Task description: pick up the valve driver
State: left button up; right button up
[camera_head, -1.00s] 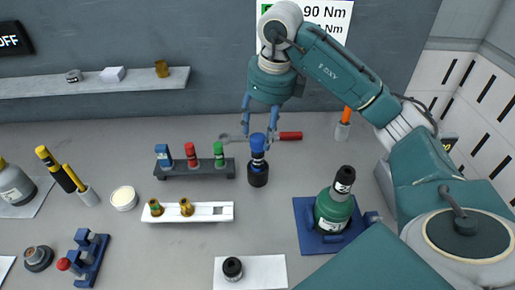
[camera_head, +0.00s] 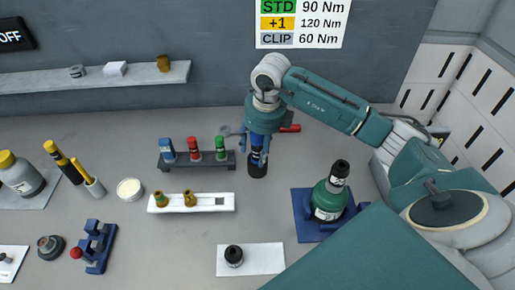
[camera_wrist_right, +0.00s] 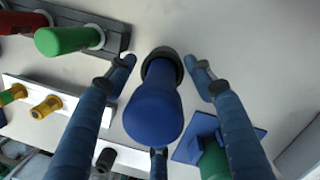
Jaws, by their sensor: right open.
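The valve driver, taken to be the blue-handled tool (camera_head: 257,154), stands upright in a black round holder (camera_head: 257,171) near the middle of the table. In the right wrist view its blue handle (camera_wrist_right: 153,112) points at the camera, with the dark holder (camera_wrist_right: 163,58) beyond it. My right gripper (camera_head: 258,150) is lowered over the tool from above and hides most of the handle. In the right wrist view my right gripper (camera_wrist_right: 160,64) is open, with fingers on both sides of the tool and visible gaps. My left gripper is out of view.
A dark rack (camera_head: 197,169) with blue, red and green pieces stands close left. A white rack (camera_head: 215,207) with brass pieces is nearer. A red-handled wrench (camera_head: 290,129) lies behind. A green bottle (camera_head: 330,198) stands on a blue base at right.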

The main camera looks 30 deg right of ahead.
grip_shut()
jog(key=shift+r, duration=0.15)
jog(key=shift+w, duration=0.1)
